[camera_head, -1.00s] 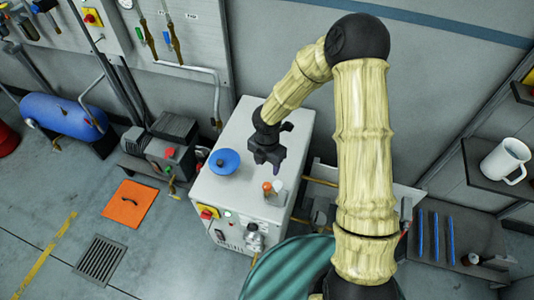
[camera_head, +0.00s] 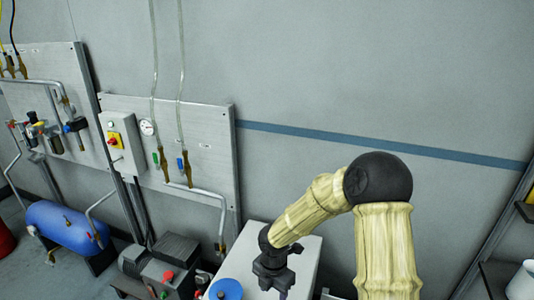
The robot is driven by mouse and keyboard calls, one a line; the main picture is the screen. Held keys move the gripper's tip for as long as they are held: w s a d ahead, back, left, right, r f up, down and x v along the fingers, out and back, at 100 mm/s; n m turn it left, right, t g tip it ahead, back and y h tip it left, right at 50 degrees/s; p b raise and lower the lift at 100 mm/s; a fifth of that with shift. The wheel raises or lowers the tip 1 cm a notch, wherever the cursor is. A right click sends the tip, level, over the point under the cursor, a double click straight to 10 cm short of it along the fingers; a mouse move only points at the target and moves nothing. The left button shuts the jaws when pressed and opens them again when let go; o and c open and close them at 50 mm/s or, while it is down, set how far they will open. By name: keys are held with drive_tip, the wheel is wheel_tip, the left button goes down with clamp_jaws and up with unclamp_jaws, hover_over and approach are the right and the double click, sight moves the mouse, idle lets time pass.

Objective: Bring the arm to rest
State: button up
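My arm shows in the head view with a pale, bamboo-like upper link and a black elbow. Its forearm slopes down to the left to my gripper (camera_head: 275,285), a black hand at the bottom of the picture, over the white cabinet top (camera_head: 306,262). The fingertips are at or below the picture's lower edge, so whether the fingers are apart or together cannot be told. No held thing shows.
A blue round dish (camera_head: 226,290) is left of my gripper on the cabinet. Behind are a wall panel with valves (camera_head: 208,150) and a grey wall. A blue tank (camera_head: 62,228) and a compressor unit (camera_head: 170,268) stand at left. A white mug (camera_head: 523,283) is at lower right.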

drive_tip(key=s+d+r+m+t, duration=0.1)
drive_tip(key=s+d+r+m, duration=0.5)
drive_tip(key=m, duration=0.8)
drive_tip(key=s+d+r+m+t, duration=0.1)
drive_tip(key=s+d+r+m, duration=0.5)
drive_tip(key=m, duration=0.8)
drive_tip(key=shift+d+r+t, duration=0.3)
drive_tip(key=shift+d+r, duration=0.3)
drive_tip(key=shift+r, duration=0.05)
idle(1.6)
